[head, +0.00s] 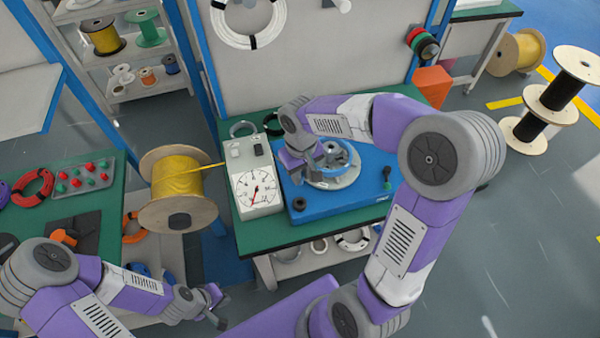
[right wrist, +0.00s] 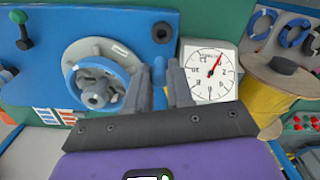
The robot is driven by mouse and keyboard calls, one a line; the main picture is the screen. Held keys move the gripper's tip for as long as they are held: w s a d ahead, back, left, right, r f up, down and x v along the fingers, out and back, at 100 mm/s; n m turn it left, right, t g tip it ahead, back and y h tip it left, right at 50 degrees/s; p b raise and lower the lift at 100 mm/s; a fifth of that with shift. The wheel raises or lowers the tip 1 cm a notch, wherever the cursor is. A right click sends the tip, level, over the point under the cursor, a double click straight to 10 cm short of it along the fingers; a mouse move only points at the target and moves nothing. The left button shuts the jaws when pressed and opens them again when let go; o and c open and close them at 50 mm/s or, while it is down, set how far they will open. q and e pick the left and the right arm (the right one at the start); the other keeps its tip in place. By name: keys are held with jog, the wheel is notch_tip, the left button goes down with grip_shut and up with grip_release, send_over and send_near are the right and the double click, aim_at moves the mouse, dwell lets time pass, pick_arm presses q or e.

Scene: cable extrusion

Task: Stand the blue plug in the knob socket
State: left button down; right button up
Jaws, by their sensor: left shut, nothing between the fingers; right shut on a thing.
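The blue plug (right wrist: 159,72) stands between the two grey fingers of my right gripper (right wrist: 159,82) in the right wrist view, partly hidden by them. In the head view my right gripper (head: 299,172) is over the left part of the blue machine base, beside the handwheel, and the plug cannot be made out there. A black round socket (head: 299,204) is on the base's front left corner; it also shows in the right wrist view (right wrist: 162,32), beyond the plug and apart from it. My left gripper (head: 217,304) is shut and empty, low at the left, away from the bench.
A white dial gauge (head: 254,188) is close on the left. A yellow cable spool (head: 177,190) is left of the bench.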

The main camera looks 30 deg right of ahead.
jog(key=w+d+p, duration=0.3)
jog(key=w+d, duration=0.1)
jog(key=d, duration=0.3)
jog(key=w+d+p, duration=0.3)
jog(key=w+d, duration=0.1)
jog(key=d, duration=0.4)
jog(key=shift+w+d+p, duration=0.25)
jog(key=shift+d+p, duration=0.05)
jog(key=shift+f, duration=0.1)
dwell(0.5)
jog(key=shift+f+b, duration=1.25)
jog(key=shift+f, duration=0.7)
jog(key=shift+f, duration=0.4)
jog(key=o, duration=0.9)
